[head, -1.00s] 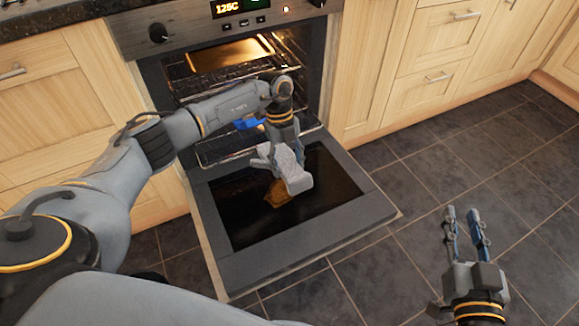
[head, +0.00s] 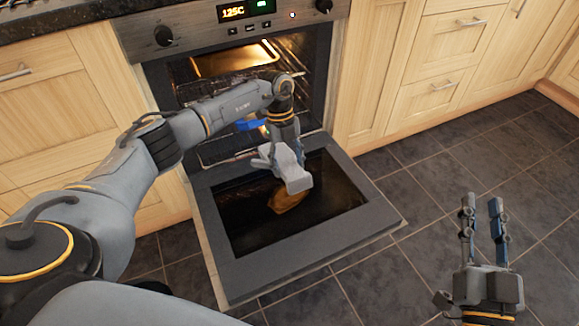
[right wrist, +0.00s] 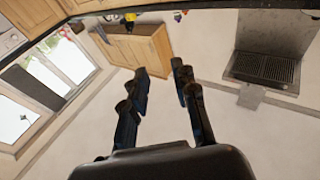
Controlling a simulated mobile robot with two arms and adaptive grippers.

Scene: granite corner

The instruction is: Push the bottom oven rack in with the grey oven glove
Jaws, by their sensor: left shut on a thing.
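The oven's drop-down door (head: 330,240) is open, with its dark glass panel facing up. The bottom oven rack (head: 215,152) shows as wire bars low in the oven, just behind the door; my left arm hides much of it. My left gripper (head: 285,148) is shut on the pale grey oven glove (head: 291,174), which it holds over the door's glass, in front of the rack and apart from it. My right gripper (head: 482,222) is open and empty, over the floor right of the door. Its two fingers stand apart in the right wrist view (right wrist: 160,90).
A golden tray (head: 230,57) sits higher in the oven. A blue thing (head: 247,125) is inside, partly behind my left arm. A brown patch (head: 288,198) shows on the door glass. Wooden cupboards (head: 430,50) flank the oven. The tiled floor (head: 430,160) at right is clear.

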